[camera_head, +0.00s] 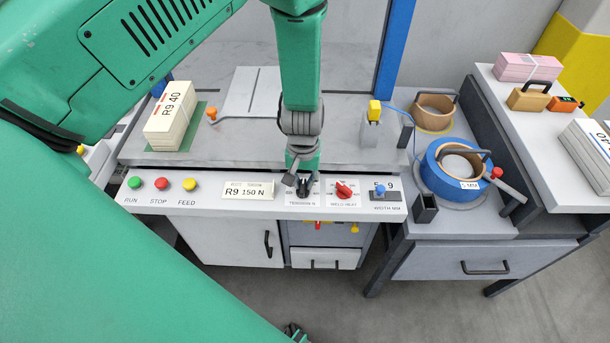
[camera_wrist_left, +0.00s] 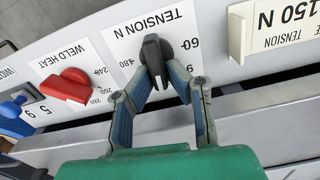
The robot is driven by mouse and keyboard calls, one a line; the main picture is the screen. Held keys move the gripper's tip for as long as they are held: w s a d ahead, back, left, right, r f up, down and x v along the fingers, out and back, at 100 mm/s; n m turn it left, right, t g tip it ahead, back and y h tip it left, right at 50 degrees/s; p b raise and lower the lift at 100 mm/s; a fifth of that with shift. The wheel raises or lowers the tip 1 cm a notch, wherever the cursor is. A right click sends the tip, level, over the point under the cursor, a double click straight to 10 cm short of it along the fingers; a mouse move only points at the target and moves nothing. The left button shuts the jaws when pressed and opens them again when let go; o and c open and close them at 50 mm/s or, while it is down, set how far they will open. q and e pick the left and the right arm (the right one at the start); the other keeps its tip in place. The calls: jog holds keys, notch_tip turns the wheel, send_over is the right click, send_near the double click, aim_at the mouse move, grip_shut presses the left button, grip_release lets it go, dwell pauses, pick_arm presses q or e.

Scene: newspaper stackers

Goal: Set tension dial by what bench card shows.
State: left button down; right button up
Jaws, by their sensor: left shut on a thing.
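The black tension dial (camera_wrist_left: 154,58) sits on the panel beside the label TENSION N; most of it is hidden in the head view. My left gripper (camera_head: 302,178) reaches down to it from above. In the left wrist view the fingers of my left gripper (camera_wrist_left: 157,76) are shut on the dial's knob, one on each side. Scale numbers such as 180 show around it; some are partly covered. I cannot tell which mark the knob points to. The bench card (camera_head: 247,190) reads R9 150 N; its 150 N also shows in the left wrist view (camera_wrist_left: 291,22). My right gripper is not seen.
A red weld heat knob (camera_head: 344,190) and a blue width knob (camera_head: 381,189) sit right of the dial. Green, red and yellow buttons (camera_head: 162,184) are at the panel's left. A stack marked R9 40 (camera_head: 172,116) lies behind. A blue strap reel (camera_head: 458,170) stands right.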

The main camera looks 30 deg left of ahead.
aim_at(304, 180)
pick_arm(q)
jog(key=shift+w+n, duration=0.1)
jog(key=shift+n, duration=0.5)
jog(key=c, duration=1.6)
grip_release()
jog(key=shift+r, duration=0.15)
notch_tip(304, 180, up, 12)
jog(key=shift+f, duration=0.2)
